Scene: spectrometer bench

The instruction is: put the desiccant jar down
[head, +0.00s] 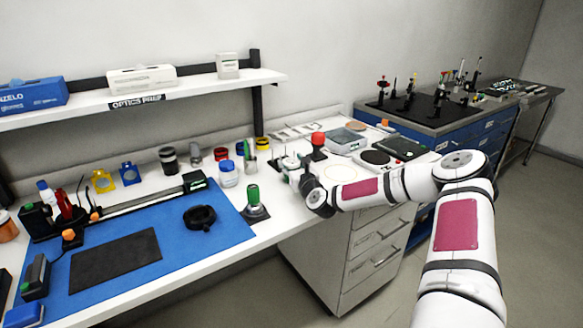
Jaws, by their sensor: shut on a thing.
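My arm reaches in from the right, and its dark wrist (316,194) is over the front edge of the white bench. My gripper (291,168) is beyond the wrist, small and partly hidden by it. It is shut on a small pale thing, which I take to be the desiccant jar; its outline and base are unclear. I cannot tell whether it touches the bench top. A clear jar with a blue lid (228,174) stands on the bench to the left, apart from my gripper.
A red-topped item (318,142) stands behind my wrist. A balance-like device (376,158) is to the right. Several small items line the back, under a shelf (140,98).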

